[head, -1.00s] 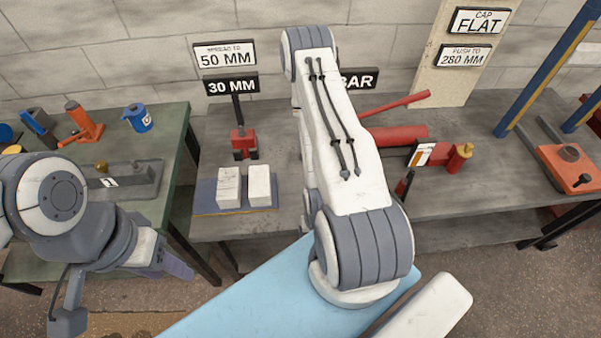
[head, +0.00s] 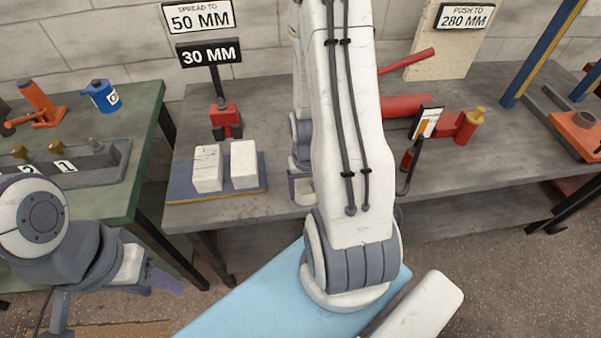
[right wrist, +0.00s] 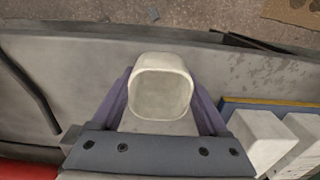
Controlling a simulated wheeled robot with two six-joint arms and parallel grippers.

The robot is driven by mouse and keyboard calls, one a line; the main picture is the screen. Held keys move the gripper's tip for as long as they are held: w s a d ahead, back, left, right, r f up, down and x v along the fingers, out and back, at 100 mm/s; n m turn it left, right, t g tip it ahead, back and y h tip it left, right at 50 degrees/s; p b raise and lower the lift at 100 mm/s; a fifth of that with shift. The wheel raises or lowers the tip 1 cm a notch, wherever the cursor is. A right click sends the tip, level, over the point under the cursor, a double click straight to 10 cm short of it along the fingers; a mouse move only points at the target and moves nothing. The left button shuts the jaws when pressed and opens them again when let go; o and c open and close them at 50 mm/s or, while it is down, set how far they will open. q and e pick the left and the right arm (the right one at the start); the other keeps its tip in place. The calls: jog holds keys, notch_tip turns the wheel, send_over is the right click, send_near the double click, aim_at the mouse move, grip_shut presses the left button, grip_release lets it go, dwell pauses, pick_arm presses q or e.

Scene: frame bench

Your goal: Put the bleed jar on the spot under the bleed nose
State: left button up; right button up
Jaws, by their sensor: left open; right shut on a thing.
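The bleed jar appears to be the pale, square-mouthed cup (right wrist: 160,95) in the right wrist view. My right gripper (right wrist: 162,108) is shut on it, with a purple finger on each side. In the head view, part of my right gripper (head: 300,188) shows beside the two white blocks; my right arm hides much of the area behind, and the jar is not clear there. A red fitting with a brass top (head: 472,122) stands on the grey bench to the right. I cannot tell which part is the bleed nose, or where the spot is. My left gripper (head: 160,282) is open and empty at the lower left.
The grey bench (head: 480,95) holds two white blocks (head: 225,167) on a blue mat, a red spreader (head: 225,118), a red cylinder (head: 402,106) and an upright card gauge (head: 425,122). A green bench (head: 142,110) with a numbered valve block (head: 85,165) stands left.

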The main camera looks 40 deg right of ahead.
jog(key=shift+w+d+f+b, duration=0.1)
jog(key=shift+w+f+b, duration=0.15)
jog(key=shift+b, duration=0.85)
jog(key=w+d, duration=0.1)
jog(key=w+d+p, duration=0.1)
jog(key=w, duration=0.1)
jog(key=shift+w+d+r, duration=0.1)
jog(key=shift+w+r, duration=0.15)
jog(key=shift+r, duration=0.15)
jog(key=w+d, duration=0.1)
jog(key=w, duration=0.2)
jog(key=w+d+p, duration=0.1)
jog(key=shift+w+d, duration=0.15)
jog(key=shift+d, duration=0.15)
jog(key=shift+a+f, duration=0.1)
jog(key=shift+f, duration=0.25)
pick_arm(q)
jog(key=shift+f, duration=0.65)
pick_arm(e)
jog(key=shift+f, duration=0.2)
jog(key=o, duration=1.3)
pick_arm(q)
jog(key=shift+f, duration=0.1)
